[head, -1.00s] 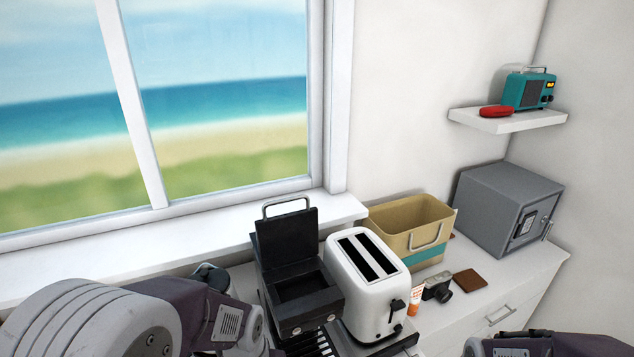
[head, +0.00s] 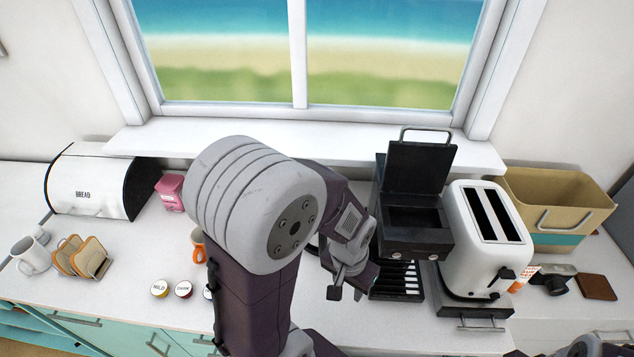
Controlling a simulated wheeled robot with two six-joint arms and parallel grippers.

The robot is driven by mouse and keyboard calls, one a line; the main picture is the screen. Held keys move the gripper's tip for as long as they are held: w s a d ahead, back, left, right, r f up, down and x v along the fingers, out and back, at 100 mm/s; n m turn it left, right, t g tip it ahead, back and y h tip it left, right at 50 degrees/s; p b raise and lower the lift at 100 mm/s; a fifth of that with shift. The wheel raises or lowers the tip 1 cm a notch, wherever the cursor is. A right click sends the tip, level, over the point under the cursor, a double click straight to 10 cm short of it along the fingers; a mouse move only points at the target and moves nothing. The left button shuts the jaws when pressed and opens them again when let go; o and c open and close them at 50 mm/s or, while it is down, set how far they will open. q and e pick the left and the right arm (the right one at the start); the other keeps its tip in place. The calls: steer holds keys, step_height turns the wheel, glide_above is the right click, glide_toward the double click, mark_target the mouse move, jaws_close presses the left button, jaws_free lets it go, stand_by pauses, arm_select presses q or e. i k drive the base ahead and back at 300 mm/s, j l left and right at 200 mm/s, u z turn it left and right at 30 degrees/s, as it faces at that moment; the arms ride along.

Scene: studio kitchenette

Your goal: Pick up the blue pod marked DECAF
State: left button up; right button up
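Two round pods lie on the counter left of my arm: one labelled MILD (head: 159,289) and one that seems to read DARK (head: 183,289). A third pod (head: 207,293) shows only as a sliver at the edge of my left arm. Its label is hidden, and I cannot tell whether it is the blue DECAF pod. My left gripper (head: 347,291) points down over the counter, right of the pods and beside the coffee machine. Its fingers look apart with nothing between them. Dark parts of my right arm show at the bottom right; its fingers cannot be made out.
An orange mug (head: 198,246) is partly behind my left arm. A toast rack (head: 82,258), white mug (head: 30,256) and bread bin (head: 90,186) stand at left. The counter around the pods is clear.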

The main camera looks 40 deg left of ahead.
mark_target(206, 292)
steer(key=u, duration=2.6)
steer(key=i+j+z, duration=0.15)
steer(key=j+z, duration=0.3)
steer(key=i+j+z, duration=0.1)
steer(key=j+z, duration=1.3)
steer(key=k+j+z, duration=0.2)
steer(key=j+z, duration=0.25)
steer(key=k+j+z, duration=0.2)
steer(key=j+z, duration=0.25)
steer(key=k+j+z, duration=0.25)
steer(key=z, duration=0.2)
